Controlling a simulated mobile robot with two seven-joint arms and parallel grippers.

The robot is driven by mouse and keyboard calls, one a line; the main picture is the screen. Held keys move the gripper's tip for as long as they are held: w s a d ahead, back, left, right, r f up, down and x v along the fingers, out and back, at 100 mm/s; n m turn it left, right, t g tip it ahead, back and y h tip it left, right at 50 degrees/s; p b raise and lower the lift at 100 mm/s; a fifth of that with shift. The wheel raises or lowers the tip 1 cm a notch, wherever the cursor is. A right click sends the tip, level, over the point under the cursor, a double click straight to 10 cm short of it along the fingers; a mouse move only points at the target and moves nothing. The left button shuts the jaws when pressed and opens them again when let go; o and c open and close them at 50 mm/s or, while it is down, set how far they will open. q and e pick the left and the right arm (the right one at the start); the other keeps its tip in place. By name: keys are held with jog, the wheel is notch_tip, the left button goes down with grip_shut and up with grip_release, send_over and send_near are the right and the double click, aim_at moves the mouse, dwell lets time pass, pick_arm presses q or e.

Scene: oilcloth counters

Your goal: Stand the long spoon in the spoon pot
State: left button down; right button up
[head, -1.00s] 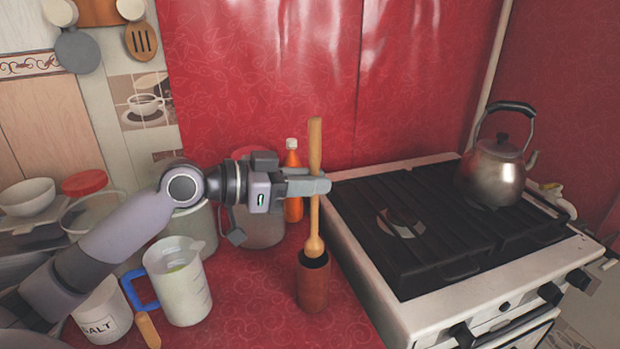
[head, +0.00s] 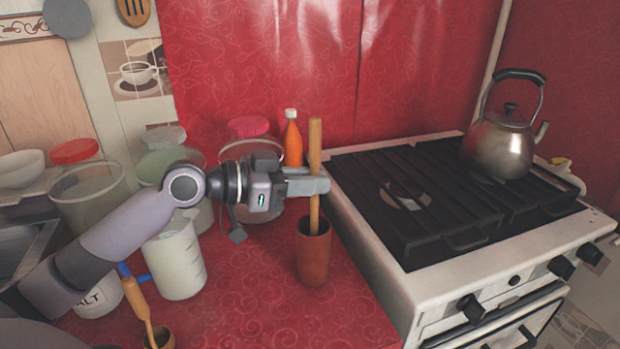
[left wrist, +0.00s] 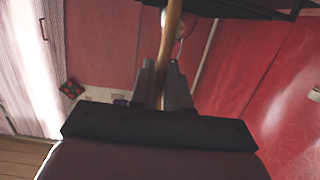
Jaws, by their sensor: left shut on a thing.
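The long wooden spoon (head: 315,143) stands upright, and my left gripper (head: 316,185) is shut on its handle. Below the fingers, the spoon's lower end goes into the mouth of the reddish-brown spoon pot (head: 313,260); its bowl is hidden inside. I cannot tell whether it touches the bottom. The pot stands upright on the red counter, left of the stove. In the left wrist view the spoon's handle (left wrist: 170,45) runs between the two fingers (left wrist: 162,85). My right gripper is not in view.
The stove (head: 440,190) with a kettle (head: 500,140) is to the right. Another wooden utensil (head: 138,300) leans at lower left. The cloth (head: 240,305) left of the pot is clear.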

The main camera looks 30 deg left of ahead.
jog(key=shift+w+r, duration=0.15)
pick_arm(q)
jog(key=c, duration=1)
grip_release()
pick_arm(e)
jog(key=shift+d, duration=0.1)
pick_arm(q)
jog(key=b+v, duration=0.2)
jog(key=v, duration=0.5)
jog(key=shift+s, duration=0.1)
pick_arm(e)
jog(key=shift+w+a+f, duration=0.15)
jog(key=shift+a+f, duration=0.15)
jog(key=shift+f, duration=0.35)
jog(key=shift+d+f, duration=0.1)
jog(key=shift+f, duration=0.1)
